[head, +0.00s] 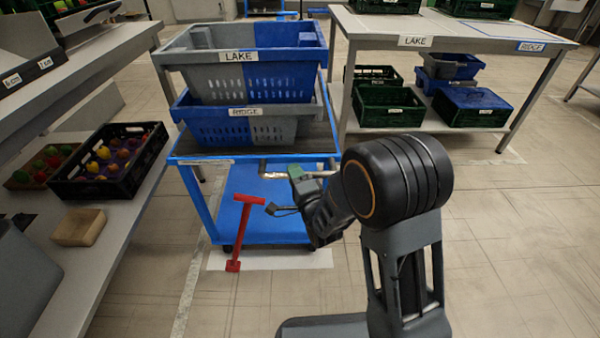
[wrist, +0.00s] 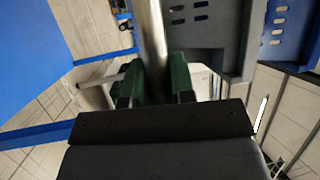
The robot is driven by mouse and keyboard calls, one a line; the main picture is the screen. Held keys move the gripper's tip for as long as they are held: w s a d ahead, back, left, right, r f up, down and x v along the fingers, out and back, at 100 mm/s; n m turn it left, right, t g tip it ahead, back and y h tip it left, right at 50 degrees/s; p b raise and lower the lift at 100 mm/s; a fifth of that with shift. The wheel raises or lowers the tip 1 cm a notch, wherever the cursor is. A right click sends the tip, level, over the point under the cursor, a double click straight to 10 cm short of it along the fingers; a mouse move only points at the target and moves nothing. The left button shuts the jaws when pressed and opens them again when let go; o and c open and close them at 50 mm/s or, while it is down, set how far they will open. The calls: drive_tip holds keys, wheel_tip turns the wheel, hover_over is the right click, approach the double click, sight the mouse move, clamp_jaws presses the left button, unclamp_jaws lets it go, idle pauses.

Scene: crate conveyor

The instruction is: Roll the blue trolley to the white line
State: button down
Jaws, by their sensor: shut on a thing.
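The blue trolley (head: 232,188) stands in the middle of the head view. It carries two stacked grey-and-blue crates, the upper labelled LAKE (head: 208,75) and the lower RIDGE (head: 205,128). My gripper (head: 297,176) is at the trolley's near side. In the wrist view its green fingers (wrist: 156,78) are shut around the trolley's silver handle bar (wrist: 151,35). The bar also shows in the head view (head: 276,175). A pale line (head: 186,290) runs along the floor left of the trolley, and a white floor patch (head: 312,260) lies under its near edge.
A red T-handled object (head: 238,232) stands at the trolley's near left corner. A grey bench (head: 105,215) with a black fruit crate (head: 160,140) is close on the left. A table (head: 445,30) with green crates stands behind right. Floor at right (head: 520,240) is clear.

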drive_tip(key=shift+s, duration=0.15)
drive_tip(key=c, duration=1.3)
unclamp_jaws()
drive_tip(key=shift+a, duration=0.1)
drive_tip(key=o, duration=0.3)
drive_tip(key=shift+o, duration=0.2)
